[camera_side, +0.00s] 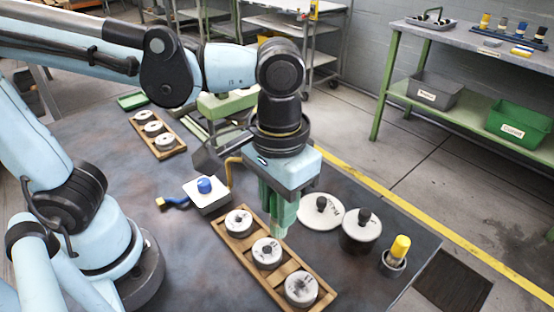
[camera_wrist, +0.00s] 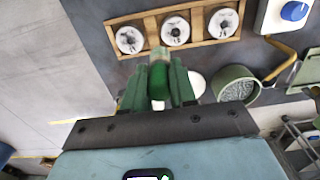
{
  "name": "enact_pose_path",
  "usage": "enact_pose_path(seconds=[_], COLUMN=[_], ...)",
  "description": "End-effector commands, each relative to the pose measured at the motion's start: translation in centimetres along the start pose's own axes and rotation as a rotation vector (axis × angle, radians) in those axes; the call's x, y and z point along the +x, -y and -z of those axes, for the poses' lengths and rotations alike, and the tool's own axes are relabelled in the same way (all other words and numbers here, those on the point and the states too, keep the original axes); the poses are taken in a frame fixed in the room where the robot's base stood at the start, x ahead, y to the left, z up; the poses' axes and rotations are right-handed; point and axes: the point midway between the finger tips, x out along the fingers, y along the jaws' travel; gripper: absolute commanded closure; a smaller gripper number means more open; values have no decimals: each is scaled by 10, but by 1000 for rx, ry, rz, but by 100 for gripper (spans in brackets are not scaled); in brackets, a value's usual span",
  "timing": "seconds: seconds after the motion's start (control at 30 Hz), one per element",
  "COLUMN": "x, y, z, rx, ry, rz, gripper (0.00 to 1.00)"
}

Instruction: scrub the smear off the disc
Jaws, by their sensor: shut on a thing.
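My gripper (camera_side: 279,222) points down beside the right edge of a wooden rack (camera_side: 254,268) that holds three pale round discs: the far disc (camera_side: 239,222), the middle disc (camera_side: 267,253) and the near disc (camera_side: 301,289). Dark marks show on their faces; I cannot tell which is the smear. In the wrist view my gripper (camera_wrist: 159,88) is shut on a green cylinder (camera_wrist: 158,80) with a pale end, which points towards the rack. The green fingers largely hide the cylinder in the side view. I cannot tell whether it touches anything.
A white lid (camera_side: 316,216) and a lidded pot (camera_side: 361,230) stand right of my gripper. A yellow-topped item (camera_side: 400,247) stands in a grey cup. A white box with a blue knob (camera_side: 204,185) lies left. Another disc rack (camera_side: 157,133) is further back.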

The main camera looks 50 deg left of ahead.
Motion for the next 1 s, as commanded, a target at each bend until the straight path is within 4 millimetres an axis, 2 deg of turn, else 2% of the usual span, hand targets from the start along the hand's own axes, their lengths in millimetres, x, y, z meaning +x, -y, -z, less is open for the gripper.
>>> enact_pose_path(seconds=[0.63,1.0], x=[2,35], y=[0,0], z=[0,3], rx=[0,0], ry=[0,-1], rz=[0,0], gripper=[100,100])
